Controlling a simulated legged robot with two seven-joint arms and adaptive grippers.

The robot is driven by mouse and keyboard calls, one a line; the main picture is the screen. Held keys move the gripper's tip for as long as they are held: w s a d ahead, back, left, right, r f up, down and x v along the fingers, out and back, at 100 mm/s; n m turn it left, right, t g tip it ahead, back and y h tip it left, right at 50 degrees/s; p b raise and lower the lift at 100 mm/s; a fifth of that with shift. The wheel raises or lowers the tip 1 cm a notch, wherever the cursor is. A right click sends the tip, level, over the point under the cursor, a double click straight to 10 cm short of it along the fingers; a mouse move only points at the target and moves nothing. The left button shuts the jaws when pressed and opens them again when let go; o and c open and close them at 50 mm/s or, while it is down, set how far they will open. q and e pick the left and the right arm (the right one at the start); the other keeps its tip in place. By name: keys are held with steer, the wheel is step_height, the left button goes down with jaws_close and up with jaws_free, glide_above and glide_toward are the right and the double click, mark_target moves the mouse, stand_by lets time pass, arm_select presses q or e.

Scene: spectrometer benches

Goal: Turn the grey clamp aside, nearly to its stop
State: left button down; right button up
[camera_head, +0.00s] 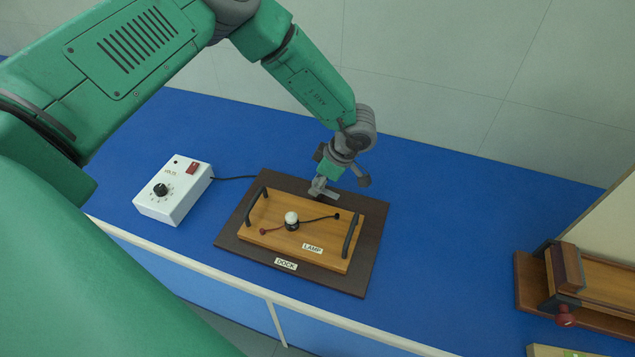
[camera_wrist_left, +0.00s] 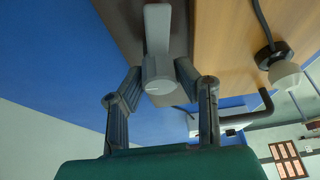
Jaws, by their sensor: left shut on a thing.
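The grey clamp (camera_head: 322,189) sits at the back edge of the dark dock board (camera_head: 230,236), behind the wooden lamp board (camera_head: 283,250). In the left wrist view the clamp (camera_wrist_left: 157,28) shows as a flat grey bar with a round knob. My left gripper (camera_head: 331,172) reaches down over the clamp from behind. In the wrist view its two fingers (camera_wrist_left: 158,76) are shut on the knob, one on each side. The bar lies along the dark board, close beside the lamp board's edge. The head view is too small to tell whether it overlaps. My right gripper is not in view.
The lamp board carries a white bulb (camera_head: 291,217) and two dark handles (camera_head: 350,236). A white power box (camera_head: 174,190) stands to the left with a cable behind the dock. A wooden device (camera_head: 566,270) is at the far right. Blue bench (camera_head: 450,220) between them is clear.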

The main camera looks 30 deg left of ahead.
arm_select(q)
steer(key=shift+w+d+n, duration=0.1)
steer(key=shift+d+n, duration=0.15)
steer(key=shift+n, duration=0.35)
steer(key=c, duration=1.2)
jaws_free()
steer(key=shift+w+d, duration=0.1)
steer(key=shift+w, duration=0.05)
steer(key=v, duration=1.1)
steer(key=shift+w+r+g, duration=0.3)
steer(key=shift+w+r, duration=0.05)
steer(key=shift+d, duration=0.15)
